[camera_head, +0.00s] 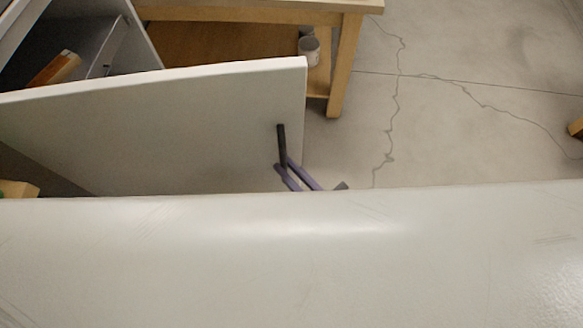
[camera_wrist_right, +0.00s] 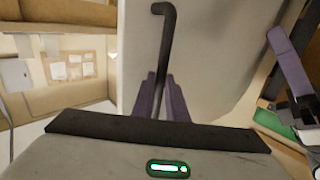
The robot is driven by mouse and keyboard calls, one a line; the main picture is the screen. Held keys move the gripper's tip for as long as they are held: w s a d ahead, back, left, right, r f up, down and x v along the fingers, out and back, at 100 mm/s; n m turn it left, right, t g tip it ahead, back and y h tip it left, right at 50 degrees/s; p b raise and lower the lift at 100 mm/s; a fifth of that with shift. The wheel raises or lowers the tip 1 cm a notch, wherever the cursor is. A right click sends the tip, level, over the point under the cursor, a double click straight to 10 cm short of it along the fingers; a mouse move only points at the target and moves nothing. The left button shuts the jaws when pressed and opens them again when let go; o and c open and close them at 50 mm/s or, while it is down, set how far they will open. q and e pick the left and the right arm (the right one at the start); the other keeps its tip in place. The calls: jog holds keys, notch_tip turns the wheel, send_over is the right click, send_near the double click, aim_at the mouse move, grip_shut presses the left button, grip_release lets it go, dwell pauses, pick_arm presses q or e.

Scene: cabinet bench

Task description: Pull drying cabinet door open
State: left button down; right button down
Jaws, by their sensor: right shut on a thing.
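The drying cabinet door (camera_head: 170,125) is a white panel, swung out from the cabinet (camera_head: 105,30) at the upper left, with the interior partly showing behind it. Its dark bar handle (camera_head: 281,140) stands near the door's free edge. My right gripper (camera_head: 289,170) has purple fingers at the lower part of the handle. In the right wrist view, the handle (camera_wrist_right: 167,45) runs down between the fingers (camera_wrist_right: 160,95), which are shut on it. A purple and grey mechanism (camera_wrist_right: 288,60) at the right of that view looks like my left gripper; its jaws are not clear.
A wooden bench (camera_head: 345,60) stands behind the door, with a small can (camera_head: 309,50) on its lower shelf. A wooden piece (camera_head: 55,68) lies inside the cabinet. Cracked grey floor (camera_head: 450,120) is clear at the right. A large pale surface, probably mine, fills the foreground.

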jog(key=c, duration=1.8)
grip_release()
jog(key=shift+s+a+r, duration=0.1)
jog(key=shift+s+a, duration=0.15)
jog(key=shift+a, duration=0.3)
jog(key=shift+s+a, duration=0.25)
jog(key=shift+a, duration=0.3)
jog(key=shift+o, duration=0.2)
jog(key=shift+d, duration=0.3)
jog(key=v, duration=1)
jog(key=shift+w, duration=0.1)
